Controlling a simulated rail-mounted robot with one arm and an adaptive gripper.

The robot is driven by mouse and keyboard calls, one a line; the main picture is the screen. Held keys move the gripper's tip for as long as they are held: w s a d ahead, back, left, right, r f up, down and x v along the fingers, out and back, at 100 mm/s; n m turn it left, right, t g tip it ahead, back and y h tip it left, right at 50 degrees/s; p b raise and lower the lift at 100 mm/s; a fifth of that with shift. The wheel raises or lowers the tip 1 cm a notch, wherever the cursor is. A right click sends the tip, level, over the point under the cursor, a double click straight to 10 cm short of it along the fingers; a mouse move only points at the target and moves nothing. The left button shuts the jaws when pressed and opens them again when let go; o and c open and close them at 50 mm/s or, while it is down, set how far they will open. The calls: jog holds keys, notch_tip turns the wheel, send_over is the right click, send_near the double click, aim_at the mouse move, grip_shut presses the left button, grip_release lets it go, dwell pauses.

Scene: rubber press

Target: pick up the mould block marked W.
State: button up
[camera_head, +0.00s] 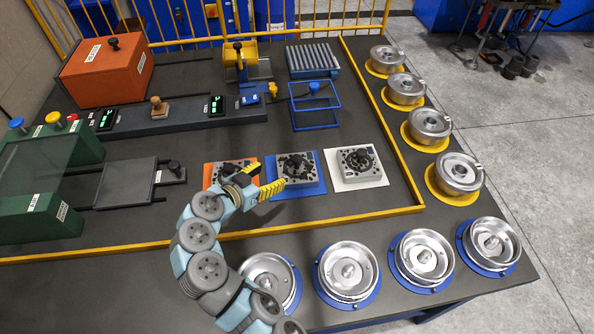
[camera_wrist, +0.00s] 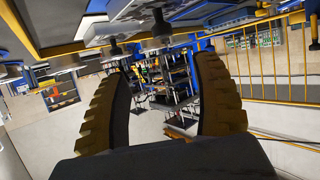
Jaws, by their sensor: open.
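Three grey metal mould blocks stand in a row in the head view. One is on an orange mat, partly hidden behind my gripper; the second block (camera_head: 297,167) is on a blue mat (camera_head: 312,187); the third block (camera_head: 358,160) is on a white mat (camera_head: 374,180). I cannot read a W on any of them. My gripper (camera_head: 266,181) is open and empty, in front of the orange and blue mats, with its yellow fingers pointing right. In the wrist view, the ridged fingers (camera_wrist: 160,65) stand apart with only distant background between them.
Yellow rails (camera_head: 413,183) edge the work area. Silver round dishes on blue bases (camera_head: 347,271) and lidded ones on yellow bases (camera_head: 459,173) line the front and right. A blue wire frame (camera_head: 315,108) stands behind the blocks. A green press (camera_head: 40,190) is at left.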

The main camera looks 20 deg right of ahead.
aim_at(295, 160)
jog(key=b+x, duration=0.1)
jog(key=x, duration=0.8)
jog(key=shift+w+a+b+x, duration=0.1)
jog(key=shift+b+x, duration=0.3)
jog(key=shift+x, duration=0.4)
jog(key=shift+w+a+b+x, duration=0.1)
jog(key=shift+b+x, duration=0.25)
jog(key=shift+x, duration=1.45)
jog(key=shift+f, duration=0.1)
jog(key=shift+a, duration=0.1)
grip_shut()
